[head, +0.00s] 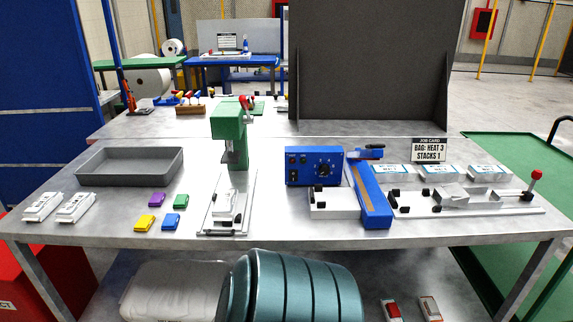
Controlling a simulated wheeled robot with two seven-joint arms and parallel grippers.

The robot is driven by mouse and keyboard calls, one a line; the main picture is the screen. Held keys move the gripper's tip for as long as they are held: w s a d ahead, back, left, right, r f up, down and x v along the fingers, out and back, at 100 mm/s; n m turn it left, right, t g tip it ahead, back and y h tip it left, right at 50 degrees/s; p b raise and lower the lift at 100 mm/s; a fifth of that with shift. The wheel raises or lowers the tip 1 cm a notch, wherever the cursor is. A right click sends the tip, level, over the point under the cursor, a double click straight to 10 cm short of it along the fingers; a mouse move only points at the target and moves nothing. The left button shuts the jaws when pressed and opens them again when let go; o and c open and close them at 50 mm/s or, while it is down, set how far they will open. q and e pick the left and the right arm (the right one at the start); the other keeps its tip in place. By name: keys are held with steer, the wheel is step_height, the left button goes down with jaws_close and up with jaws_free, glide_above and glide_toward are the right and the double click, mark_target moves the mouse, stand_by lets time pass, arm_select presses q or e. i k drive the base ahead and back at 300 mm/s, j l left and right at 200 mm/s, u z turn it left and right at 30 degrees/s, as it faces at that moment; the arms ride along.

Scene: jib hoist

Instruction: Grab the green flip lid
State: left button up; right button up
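A small green piece (181,201), which looks like the green flip lid, lies on the grey metal table (285,225) left of the middle. A purple piece (157,199) lies to its left. A blue piece (171,222) and a yellow piece (145,223) lie nearer the front edge. The green piece is small in the picture, so its hinge and fine shape cannot be made out. Nothing covers it. Neither of my grippers shows in the head view.
A grey tray (130,177) sits behind the small pieces, and two white pieces (58,207) lie left. A green press (227,135) with a white fixture (228,201) stands right of them. Further right is a blue sealer (315,166). Bare table surrounds the small pieces.

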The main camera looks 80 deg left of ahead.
mark_target(181, 202)
steer(key=u, duration=3.15)
